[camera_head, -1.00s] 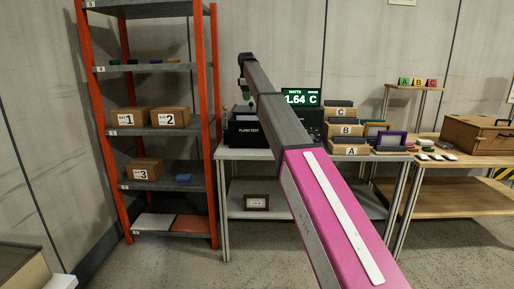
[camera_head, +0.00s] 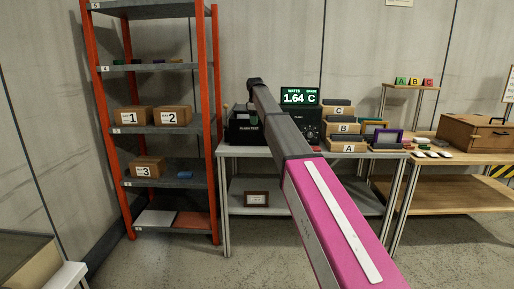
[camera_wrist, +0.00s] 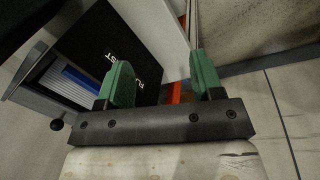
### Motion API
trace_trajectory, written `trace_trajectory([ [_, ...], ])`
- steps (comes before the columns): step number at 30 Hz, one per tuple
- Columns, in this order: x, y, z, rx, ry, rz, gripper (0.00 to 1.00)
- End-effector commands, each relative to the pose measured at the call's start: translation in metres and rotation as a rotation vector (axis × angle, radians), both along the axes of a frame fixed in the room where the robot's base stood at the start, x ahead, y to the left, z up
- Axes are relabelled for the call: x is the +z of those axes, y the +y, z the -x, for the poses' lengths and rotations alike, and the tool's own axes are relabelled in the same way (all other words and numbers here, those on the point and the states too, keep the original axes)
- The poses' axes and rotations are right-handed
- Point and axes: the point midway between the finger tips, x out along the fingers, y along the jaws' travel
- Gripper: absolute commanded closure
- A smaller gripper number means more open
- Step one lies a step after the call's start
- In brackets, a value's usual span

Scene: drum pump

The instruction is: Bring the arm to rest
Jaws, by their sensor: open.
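My arm (camera_head: 330,215) reaches out from the lower right of the head view toward the back bench. Its far end is near the black FLASH TEST box (camera_head: 243,128), and the arm hides part of that box. My gripper (camera_wrist: 163,82) shows in the wrist view with two green fingers apart and nothing between them. The FLASH TEST box is beyond the fingers in the wrist view (camera_wrist: 125,50), with a blue and white item (camera_wrist: 72,82) at its side. I cannot tell the exact gap to the box.
An orange-framed shelf (camera_head: 214,100) with numbered boxes stands left of the bench (camera_head: 228,153). A lit display (camera_head: 299,97) and lettered bins (camera_head: 345,137) stand on the bench. A wooden table (camera_head: 470,157) with a brown case (camera_head: 475,132) is at right. Floor is open in front.

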Motion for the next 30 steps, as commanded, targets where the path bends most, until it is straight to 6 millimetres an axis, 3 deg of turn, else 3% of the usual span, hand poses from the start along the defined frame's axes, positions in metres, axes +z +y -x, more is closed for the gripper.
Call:
trace_trajectory([
  [8, -0.130, -0.053, 0.080, -0.216, 0.026, -0.033, 0.40],
  [12, -0.199, -0.082, 0.131, -0.356, 0.042, -0.054, 0.40],
  [18, -0.283, -0.119, 0.213, -0.557, 0.061, -0.080, 0.40],
  [24, -0.350, -0.151, 0.304, -0.762, 0.081, -0.102, 0.40],
  [30, -0.398, -0.175, 0.397, -0.962, 0.100, -0.121, 0.40],
])
